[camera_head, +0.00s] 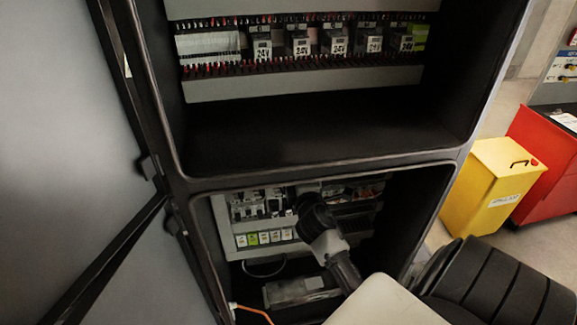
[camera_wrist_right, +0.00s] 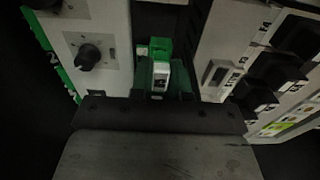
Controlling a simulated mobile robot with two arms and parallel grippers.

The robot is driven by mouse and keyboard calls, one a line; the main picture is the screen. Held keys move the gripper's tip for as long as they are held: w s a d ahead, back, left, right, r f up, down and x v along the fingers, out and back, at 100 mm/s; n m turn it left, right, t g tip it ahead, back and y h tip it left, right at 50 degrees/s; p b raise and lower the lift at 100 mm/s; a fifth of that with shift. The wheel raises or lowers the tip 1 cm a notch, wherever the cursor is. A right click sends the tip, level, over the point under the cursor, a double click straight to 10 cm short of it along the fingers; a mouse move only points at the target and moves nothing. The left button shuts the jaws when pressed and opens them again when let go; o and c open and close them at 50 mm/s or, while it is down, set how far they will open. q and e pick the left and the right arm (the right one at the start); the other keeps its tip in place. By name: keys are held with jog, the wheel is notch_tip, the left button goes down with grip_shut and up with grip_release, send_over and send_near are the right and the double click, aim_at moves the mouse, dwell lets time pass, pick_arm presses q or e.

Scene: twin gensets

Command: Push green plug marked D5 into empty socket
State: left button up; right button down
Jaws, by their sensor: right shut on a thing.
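In the right wrist view, a small plug with a green top and a white front (camera_wrist_right: 158,68) sits between the fingers of my right gripper (camera_wrist_right: 160,82), which is shut on it. Its D5 marking is not readable. In the head view, my right arm reaches into the lower cabinet compartment, with its dark wrist and gripper (camera_head: 313,213) in front of the equipment there. The plug and fingertips are hidden in that view. The empty socket cannot be made out. My left gripper is not in view.
A white module with a black knob (camera_wrist_right: 88,55) stands left of the plug; a grey panel with black switches (camera_wrist_right: 285,70) stands right. The lower compartment has a row of labelled blocks (camera_head: 265,238). The upper compartment (camera_head: 310,125) and open door (camera_head: 60,150) border the space.

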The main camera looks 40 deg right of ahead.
jog(key=shift+w+d, duration=0.1)
jog(key=shift+w, duration=0.1)
dwell(0.6)
jog(key=c, duration=1)
grip_release()
jog(key=b+v, duration=0.3)
jog(key=v, duration=0.8)
jog(key=shift+b, duration=0.3)
jog(key=shift+f, duration=0.1)
